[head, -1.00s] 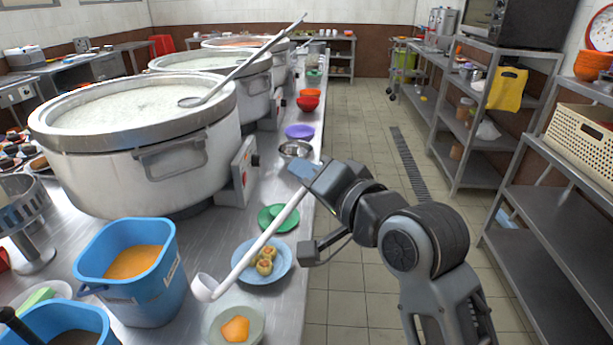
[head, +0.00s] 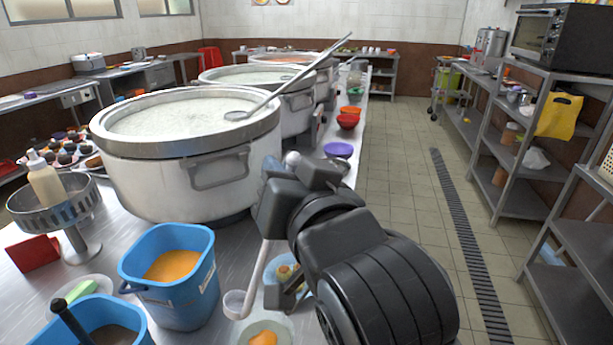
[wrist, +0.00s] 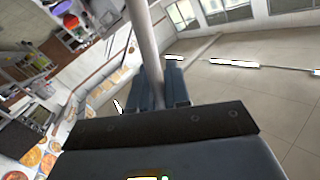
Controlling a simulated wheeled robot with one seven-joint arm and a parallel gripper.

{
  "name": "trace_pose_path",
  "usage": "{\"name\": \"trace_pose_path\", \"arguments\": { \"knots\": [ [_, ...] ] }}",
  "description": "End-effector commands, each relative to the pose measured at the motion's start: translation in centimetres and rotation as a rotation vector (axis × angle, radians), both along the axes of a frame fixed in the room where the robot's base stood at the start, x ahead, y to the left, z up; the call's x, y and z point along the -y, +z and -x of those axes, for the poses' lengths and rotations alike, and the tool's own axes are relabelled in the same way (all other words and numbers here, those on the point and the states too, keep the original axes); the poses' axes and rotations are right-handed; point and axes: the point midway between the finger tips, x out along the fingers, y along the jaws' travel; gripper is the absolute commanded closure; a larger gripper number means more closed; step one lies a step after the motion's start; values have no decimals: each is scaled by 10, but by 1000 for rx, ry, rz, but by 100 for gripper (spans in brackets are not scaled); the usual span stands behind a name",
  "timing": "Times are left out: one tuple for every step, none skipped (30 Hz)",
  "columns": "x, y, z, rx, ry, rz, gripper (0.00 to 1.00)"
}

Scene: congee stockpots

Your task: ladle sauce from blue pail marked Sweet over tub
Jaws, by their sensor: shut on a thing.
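My gripper (head: 284,190) is shut on a pale ladle (head: 257,265); the wrist view shows its two fingers (wrist: 165,88) around the handle (wrist: 143,40). The ladle hangs steeply, its bowl (head: 236,303) low, just right of a blue pail (head: 170,300) and outside it. The bowl looks pale, with no sauce visible. The pail holds orange sauce (head: 172,265); its side label is not legible. A second blue pail (head: 62,328) with darker contents and a dark handle is at front left. A pale round dish (head: 285,330), possibly the tub, holds an orange piece at the front edge.
A blue plate (head: 272,297) of food is partly hidden behind my arm. A large stockpot (head: 150,180) with a ladle stands behind the pails. A metal stand (head: 75,225) with a bottle is at left. The aisle floor (head: 400,190) is clear.

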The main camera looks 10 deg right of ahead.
Motion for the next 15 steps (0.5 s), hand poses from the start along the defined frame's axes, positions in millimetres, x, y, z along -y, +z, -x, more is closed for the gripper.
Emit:
{"name": "trace_pose_path", "arguments": {
  "knots": [
    [-7, 5, 3, 13, 3, 26, 100],
    [-10, 7, 5, 21, 4, 42, 100],
    [-14, 9, 7, 31, 4, 63, 100],
    [-18, 12, 8, 38, 4, 78, 100],
    [-21, 14, 10, 45, 3, 94, 100],
    [-25, 17, 12, 54, 3, 114, 100],
    [-29, 19, 13, 62, 3, 128, 100],
    [-32, 20, 15, 68, 4, 143, 100],
    [-36, 23, 17, 78, 3, 164, 100],
    [-39, 25, 18, 85, 3, 179, 100],
    [-43, 26, 20, 92, 3, 194, 100],
    [-47, 29, 22, 101, 4, 212, 100],
    [-50, 30, 23, 108, 3, 227, 100],
    [-53, 32, 25, 114, 3, 240, 100],
    [-56, 34, 26, 122, 1, 255, 100]
  ]
}}
